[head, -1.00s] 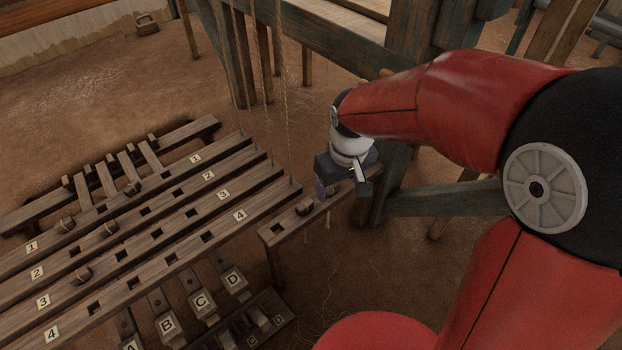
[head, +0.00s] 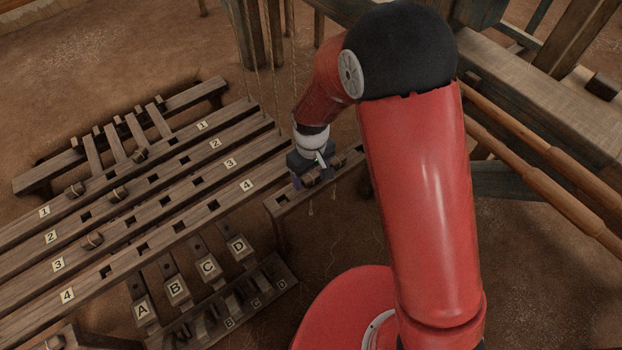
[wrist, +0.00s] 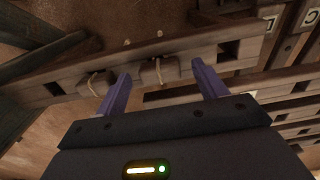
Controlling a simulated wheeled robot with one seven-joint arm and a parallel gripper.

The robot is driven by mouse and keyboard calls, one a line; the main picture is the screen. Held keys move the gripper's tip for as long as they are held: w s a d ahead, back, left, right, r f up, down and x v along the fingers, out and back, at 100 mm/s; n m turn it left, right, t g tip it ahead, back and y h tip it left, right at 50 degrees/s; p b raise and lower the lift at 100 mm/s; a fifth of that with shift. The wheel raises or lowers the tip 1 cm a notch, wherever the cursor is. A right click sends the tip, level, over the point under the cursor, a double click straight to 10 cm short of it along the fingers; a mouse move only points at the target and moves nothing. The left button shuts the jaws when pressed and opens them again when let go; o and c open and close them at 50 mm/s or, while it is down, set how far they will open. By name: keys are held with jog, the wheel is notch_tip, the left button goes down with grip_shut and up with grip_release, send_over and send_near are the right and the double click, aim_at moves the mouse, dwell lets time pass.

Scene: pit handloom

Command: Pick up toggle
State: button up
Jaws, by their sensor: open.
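Two small wooden toggles with cord around them sit on a short slotted beam (head: 284,203). In the wrist view, one toggle (wrist: 160,71) lies between the fingertips of my gripper (wrist: 161,68), and the other toggle (wrist: 96,84) lies outside the left finger. My gripper is open, with one purple finger on each side of the nearer toggle; I cannot tell if they touch it. In the head view, my gripper (head: 298,182) is down at the beam and partly hides the toggles.
Long slotted bars numbered 1 to 4 (head: 172,229) lie at the left. Lettered pedals A to D (head: 208,267) and a low rack (head: 270,272) lie below them. Cords (head: 293,70) hang near my gripper. Loom posts and wooden poles (head: 545,185) stand at the right.

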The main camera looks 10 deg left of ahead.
aim_at(311, 176)
jog(key=shift+f, duration=0.15)
jog(key=c, duration=1.1)
jog(key=shift+o, duration=0.2)
notch_tip(311, 176, up, 20)
jog(key=p, duration=0.2)
